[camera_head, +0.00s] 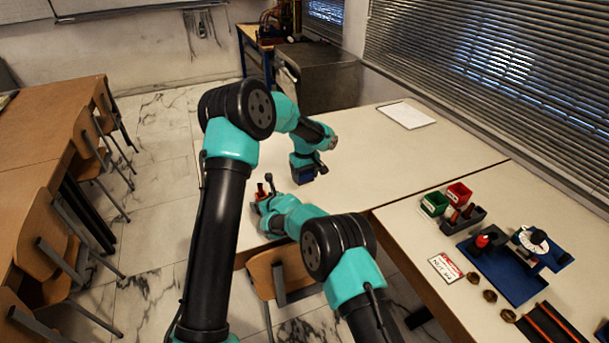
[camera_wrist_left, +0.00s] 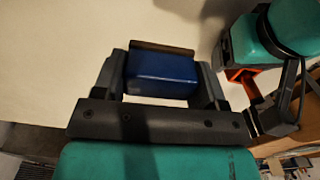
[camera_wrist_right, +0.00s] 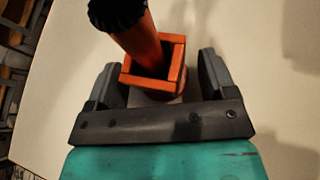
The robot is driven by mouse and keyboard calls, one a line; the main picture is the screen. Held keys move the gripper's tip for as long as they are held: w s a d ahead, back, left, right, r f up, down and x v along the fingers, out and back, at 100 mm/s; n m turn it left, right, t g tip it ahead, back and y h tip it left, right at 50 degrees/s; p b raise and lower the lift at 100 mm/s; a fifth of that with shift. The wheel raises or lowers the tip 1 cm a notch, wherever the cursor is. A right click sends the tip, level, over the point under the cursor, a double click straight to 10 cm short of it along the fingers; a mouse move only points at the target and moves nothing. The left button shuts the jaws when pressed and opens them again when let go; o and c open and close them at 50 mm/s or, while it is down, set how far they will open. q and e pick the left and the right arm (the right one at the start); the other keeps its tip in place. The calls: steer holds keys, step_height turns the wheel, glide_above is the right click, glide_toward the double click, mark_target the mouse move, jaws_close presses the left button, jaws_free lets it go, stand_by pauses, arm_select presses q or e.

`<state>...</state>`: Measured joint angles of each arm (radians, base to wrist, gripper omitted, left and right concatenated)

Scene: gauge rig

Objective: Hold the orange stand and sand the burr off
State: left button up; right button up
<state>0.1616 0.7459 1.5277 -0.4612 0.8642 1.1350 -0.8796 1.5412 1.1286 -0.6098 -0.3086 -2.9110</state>
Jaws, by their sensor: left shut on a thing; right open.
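My left gripper (camera_head: 306,172) is over the pale table and shut on a blue block (camera_wrist_left: 162,75) with a brown strip along its far edge. In the head view the block (camera_head: 304,178) shows only partly. The orange stand (camera_head: 261,190) is on the table to its left, at the near left edge. In the right wrist view the stand (camera_wrist_right: 173,78) has a square, open-topped part and a leaning round post with a black, ridged top (camera_wrist_right: 117,12). My right gripper (camera_wrist_right: 158,75) is open, with one finger on each side of the stand. I cannot make out a burr.
A white sheet (camera_head: 406,115) lies at the back of the table. The right table holds a green bin (camera_head: 434,204), a red bin (camera_head: 459,193), a blue tray (camera_head: 512,280) and several nuts. Chairs stand at the left. The middle tabletop is clear.

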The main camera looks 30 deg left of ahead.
steer(key=shift+c, duration=0.2)
steer(key=c, duration=0.6)
arm_select(q)
steer(key=shift+s+a+r+n, duration=0.1)
steer(key=shift+a+n, duration=0.3)
steer(key=shift+a, duration=0.05)
steer(key=s+a+r+n, duration=0.2)
steer(key=a+r+n, duration=0.1)
steer(key=a+n, duration=0.55)
steer(key=shift+m, duration=0.35)
steer(key=s+a+r, duration=0.1)
steer(key=s, duration=0.1)
steer(key=s+a+r, duration=0.1)
steer(key=s, duration=0.2)
steer(key=s+a+r, duration=0.1)
steer(key=s, duration=0.2)
steer(key=shift+s, duration=0.25)
steer(key=shift+d, duration=0.2)
